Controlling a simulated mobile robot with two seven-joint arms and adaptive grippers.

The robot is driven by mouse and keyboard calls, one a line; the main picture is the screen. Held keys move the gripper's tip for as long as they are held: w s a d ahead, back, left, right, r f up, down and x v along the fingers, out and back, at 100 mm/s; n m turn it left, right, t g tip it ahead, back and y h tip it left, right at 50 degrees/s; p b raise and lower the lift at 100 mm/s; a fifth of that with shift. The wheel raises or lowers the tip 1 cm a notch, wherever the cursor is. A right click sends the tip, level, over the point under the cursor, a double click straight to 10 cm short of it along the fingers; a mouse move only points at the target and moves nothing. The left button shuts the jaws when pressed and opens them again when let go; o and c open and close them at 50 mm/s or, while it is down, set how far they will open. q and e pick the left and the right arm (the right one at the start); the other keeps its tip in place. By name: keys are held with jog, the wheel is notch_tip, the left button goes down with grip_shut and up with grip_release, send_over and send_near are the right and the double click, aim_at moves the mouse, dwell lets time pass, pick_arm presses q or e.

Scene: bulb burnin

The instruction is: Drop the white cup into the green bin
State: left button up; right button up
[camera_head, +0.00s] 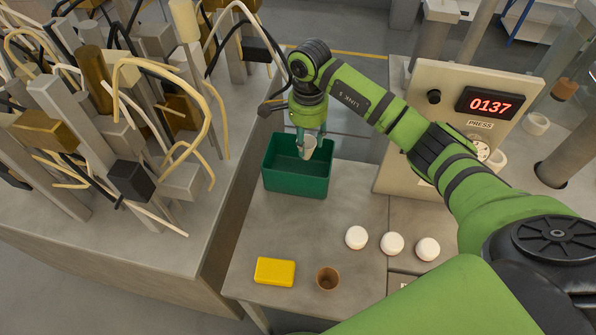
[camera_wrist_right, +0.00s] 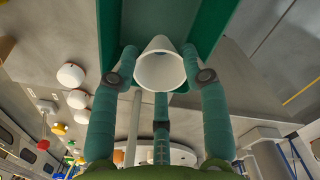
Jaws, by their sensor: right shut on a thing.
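The white cup (camera_head: 309,145) hangs in my right gripper (camera_head: 308,137), above the green bin (camera_head: 296,184) near its upper right part. In the right wrist view the cup (camera_wrist_right: 160,66) sits between the teal fingers of the gripper (camera_wrist_right: 162,72), and the bin's green wall (camera_wrist_right: 112,30) lies beyond it. The bin stands on the grey table, its open top facing up. What lies on the bin's floor is partly hidden by the gripper and cup. My left gripper is not in view.
A yellow block (camera_head: 275,271), a brown cup (camera_head: 327,278) and several white round objects (camera_head: 392,243) are on the table. A panel with a red display (camera_head: 490,104) stands at right. Posts and looping cables (camera_head: 130,120) crowd the left bench. Table between bin and yellow block is clear.

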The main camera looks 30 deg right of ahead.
jog(key=shift+f, duration=0.35)
jog(key=o, duration=0.9)
jog(key=shift+c, duration=0.2)
jog(key=shift+r, duration=0.1)
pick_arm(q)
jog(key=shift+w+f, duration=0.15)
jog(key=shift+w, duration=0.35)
pick_arm(e)
notch_tip(320, 180, up, 12)
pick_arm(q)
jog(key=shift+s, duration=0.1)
pick_arm(e)
jog(key=shift+s, duration=0.1)
